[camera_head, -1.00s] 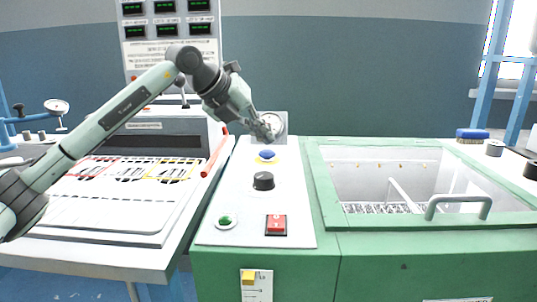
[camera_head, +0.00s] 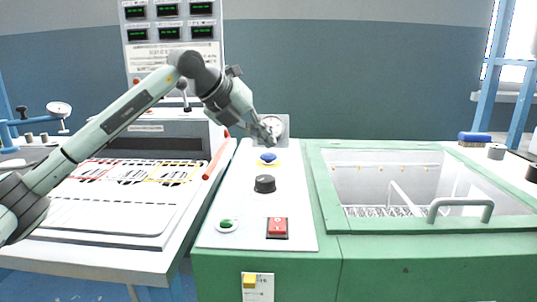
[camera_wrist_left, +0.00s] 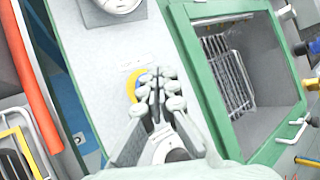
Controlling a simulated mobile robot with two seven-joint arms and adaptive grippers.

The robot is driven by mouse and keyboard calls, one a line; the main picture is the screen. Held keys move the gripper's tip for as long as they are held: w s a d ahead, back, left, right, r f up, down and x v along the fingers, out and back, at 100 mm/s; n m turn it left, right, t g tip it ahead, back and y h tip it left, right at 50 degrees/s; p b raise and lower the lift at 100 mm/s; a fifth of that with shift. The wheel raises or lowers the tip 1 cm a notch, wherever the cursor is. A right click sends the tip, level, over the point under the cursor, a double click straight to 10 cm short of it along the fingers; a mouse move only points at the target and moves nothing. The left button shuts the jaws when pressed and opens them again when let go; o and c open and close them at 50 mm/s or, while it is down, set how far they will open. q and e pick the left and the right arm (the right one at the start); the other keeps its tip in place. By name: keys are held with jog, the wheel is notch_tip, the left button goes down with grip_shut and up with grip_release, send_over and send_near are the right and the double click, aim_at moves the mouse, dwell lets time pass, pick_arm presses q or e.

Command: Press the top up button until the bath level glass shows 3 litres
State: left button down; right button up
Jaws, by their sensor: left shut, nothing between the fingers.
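My left gripper (camera_head: 270,137) is shut and empty, fingers pointing down, just above and behind this button in the head view. In the left wrist view its fingertips (camera_wrist_left: 158,90) cover most of the yellow ring (camera_wrist_left: 132,88) and hide the blue cap. Contact cannot be told. The bath (camera_head: 318,185) is the green-rimmed basin with a wire rack on the right. I cannot make out a level glass or its reading. My right gripper is not in view.
A black knob (camera_head: 264,183), a green button (camera_head: 226,223) and a red switch (camera_head: 277,228) share the panel. A round dial (camera_head: 280,124) stands behind my gripper. A red-orange tube (camera_head: 214,160) lies left of the panel. A blue brush (camera_head: 474,137) lies right of the bath.

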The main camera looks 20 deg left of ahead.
aim_at(266, 155)
pick_arm(q)
jog(key=shift+f, duration=0.1)
dwell(0.5)
jog(key=shift+f, duration=0.3)
jog(key=shift+f+b, duration=0.45)
jog(key=shift+b, duration=0.05)
dwell(0.7)
jog(key=shift+r, duration=0.1)
jog(key=shift+r+p, duration=0.65)
jog(key=shift+r, duration=0.05)
jog(key=shift+r, duration=0.1)
notch_tip(266, 155, up, 5)
jog(key=p, duration=0.4)
dwell(1.8)
